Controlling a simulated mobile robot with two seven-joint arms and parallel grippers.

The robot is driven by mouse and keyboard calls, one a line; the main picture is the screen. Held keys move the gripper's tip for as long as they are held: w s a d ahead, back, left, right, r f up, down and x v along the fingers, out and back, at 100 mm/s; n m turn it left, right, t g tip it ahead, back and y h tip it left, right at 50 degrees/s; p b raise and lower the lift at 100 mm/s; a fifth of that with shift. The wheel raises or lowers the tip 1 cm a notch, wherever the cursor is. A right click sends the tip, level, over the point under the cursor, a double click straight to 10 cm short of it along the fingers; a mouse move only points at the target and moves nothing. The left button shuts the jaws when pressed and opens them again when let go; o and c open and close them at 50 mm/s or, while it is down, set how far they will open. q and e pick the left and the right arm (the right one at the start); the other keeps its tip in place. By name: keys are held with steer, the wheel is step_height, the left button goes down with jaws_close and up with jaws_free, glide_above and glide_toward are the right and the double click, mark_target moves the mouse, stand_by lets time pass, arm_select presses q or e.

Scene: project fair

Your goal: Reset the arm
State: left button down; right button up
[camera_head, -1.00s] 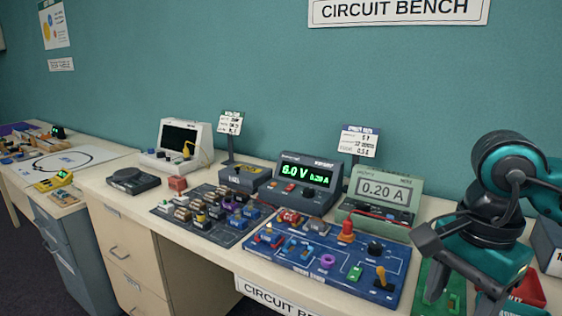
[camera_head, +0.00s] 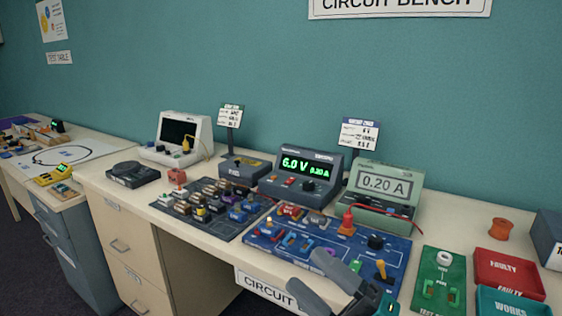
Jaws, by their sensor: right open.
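My right gripper (camera_head: 325,279) shows at the bottom edge, in front of the blue circuit board (camera_head: 268,250). Its two grey fingers point left and are spread, with nothing seen between them. They cover the board's front right part. A little teal of my right arm shows at the bottom edge; the rest is out of frame. My left gripper is not in view.
The power supply (camera_head: 301,186) reads 6.0 V, and the meter (camera_head: 384,187) reads 0.20 A. A dark parts mat (camera_head: 214,228) lies left of the board. A green board (camera_head: 440,265), red tray (camera_head: 505,272) and teal tray (camera_head: 508,303) stand right. An orange spool (camera_head: 501,229) sits behind.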

steer(key=d+f+m+t+h, duration=0.1)
steer(key=d+f+m+h, duration=0.3)
steer(key=f+m+h, duration=0.35)
steer(key=d+f+m+t+h, duration=0.1)
steer(key=d+f+m+h, duration=0.35)
steer(key=f+m, duration=0.5)
steer(key=s+d+f+m+g+h, duration=0.4)
steer(key=s+f, duration=0.6)
steer(key=f, duration=0.4)
steer(key=shift+s+d+m+g+h, duration=0.15)
steer(key=shift+s+m+g+h, duration=0.35)
steer(key=shift+m, duration=0.6)
steer(key=shift+w, duration=0.2)
